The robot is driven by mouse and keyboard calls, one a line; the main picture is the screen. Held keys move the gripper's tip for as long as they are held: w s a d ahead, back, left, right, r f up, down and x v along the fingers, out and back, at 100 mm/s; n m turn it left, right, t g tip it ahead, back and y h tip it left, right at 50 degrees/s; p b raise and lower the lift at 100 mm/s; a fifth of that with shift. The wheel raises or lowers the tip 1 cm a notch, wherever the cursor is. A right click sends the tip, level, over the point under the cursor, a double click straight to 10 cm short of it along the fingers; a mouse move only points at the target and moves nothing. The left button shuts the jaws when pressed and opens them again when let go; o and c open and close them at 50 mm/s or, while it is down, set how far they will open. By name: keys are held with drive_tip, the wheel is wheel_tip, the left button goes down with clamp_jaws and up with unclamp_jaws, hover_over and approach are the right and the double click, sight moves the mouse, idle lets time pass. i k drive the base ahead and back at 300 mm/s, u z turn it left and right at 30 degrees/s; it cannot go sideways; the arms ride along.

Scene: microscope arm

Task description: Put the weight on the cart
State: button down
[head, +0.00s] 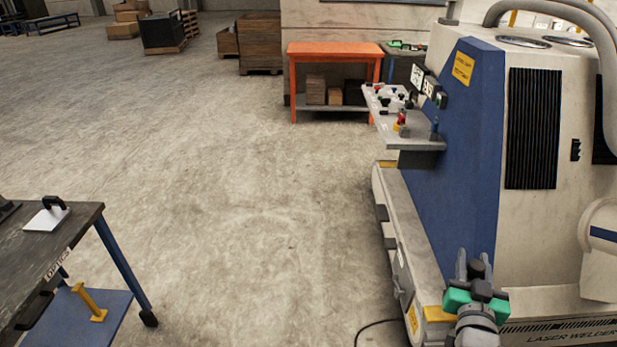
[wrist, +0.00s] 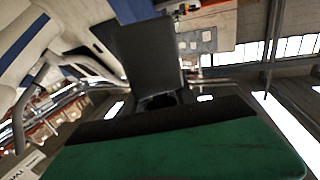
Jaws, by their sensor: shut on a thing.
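My gripper (head: 475,262) is raised at the lower right of the head view, in front of the laser welder, with its two grey fingers pointing up. A small dark piece (head: 475,269) shows between the fingers; it appears to be the held weight, mostly hidden. In the wrist view a dark grey finger (wrist: 148,58) stands above the green gripper body, and the weight cannot be made out. The dark-topped cart (head: 82,222), marked OPTICS, stands at the lower left, apart from my gripper. It has blue legs and a blue lower shelf.
A white plate with a black handle (head: 47,215) lies on the cart top. A yellow piece (head: 89,301) stands on its lower shelf. The blue and cream laser welder (head: 455,150) fills the right. An orange table (head: 335,49) stands behind. The concrete floor between is clear.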

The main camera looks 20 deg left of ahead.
sight(40, 252)
drive_tip(key=z, duration=0.05)
drive_tip(key=k, duration=0.35)
drive_tip(key=u, duration=1.85)
drive_tip(key=i, duration=1.1)
drive_tip(key=u, duration=1.35)
drive_tip(key=i, duration=1.25)
drive_tip(key=u, duration=0.45)
